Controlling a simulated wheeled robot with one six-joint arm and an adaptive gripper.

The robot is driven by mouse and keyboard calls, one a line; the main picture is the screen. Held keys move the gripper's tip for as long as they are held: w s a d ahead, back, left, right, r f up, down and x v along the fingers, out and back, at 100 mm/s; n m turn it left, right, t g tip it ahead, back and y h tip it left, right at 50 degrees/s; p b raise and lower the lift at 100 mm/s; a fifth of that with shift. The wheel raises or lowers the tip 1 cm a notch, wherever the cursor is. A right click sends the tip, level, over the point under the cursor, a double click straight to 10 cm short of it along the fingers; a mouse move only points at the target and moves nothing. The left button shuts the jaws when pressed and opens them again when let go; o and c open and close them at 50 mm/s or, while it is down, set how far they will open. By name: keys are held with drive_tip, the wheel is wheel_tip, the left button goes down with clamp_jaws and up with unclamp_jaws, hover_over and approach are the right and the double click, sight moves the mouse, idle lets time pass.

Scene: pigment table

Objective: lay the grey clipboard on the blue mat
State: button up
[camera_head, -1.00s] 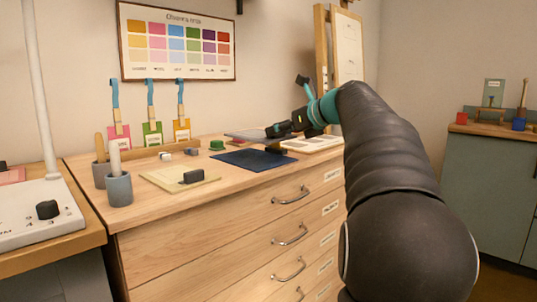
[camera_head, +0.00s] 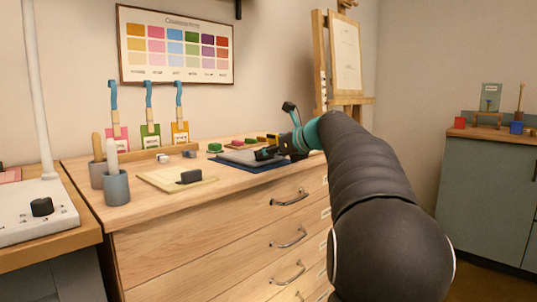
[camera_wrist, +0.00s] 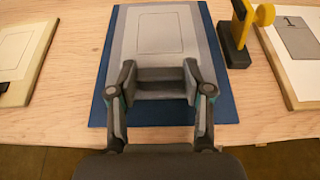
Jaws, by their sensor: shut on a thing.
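The grey clipboard (camera_head: 247,157) is over the blue mat (camera_head: 262,167). In the wrist view the clipboard (camera_wrist: 160,55) covers the middle of the mat (camera_wrist: 222,110), whose blue borders show on the left, right and near sides. My gripper (camera_head: 262,154) is at the clipboard's near end. In the wrist view my gripper (camera_wrist: 160,82) is shut on a raised grey grip part of the clipboard. I cannot tell whether the clipboard touches the mat or hovers just above it.
A cream board with a dark handle (camera_head: 190,177) lies left of the mat. A white-sheeted board (camera_wrist: 300,50) and a yellow-and-black object (camera_wrist: 238,35) lie to the right. Two grey cups (camera_head: 116,187) stand at the left. Small coloured blocks (camera_head: 214,147) sit behind the mat.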

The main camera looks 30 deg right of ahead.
drive_tip(key=shift+f, duration=0.1)
drive_tip(key=o, duration=1.2)
drive_tip(key=shift+o, duration=0.2)
drive_tip(key=shift+f, duration=0.1)
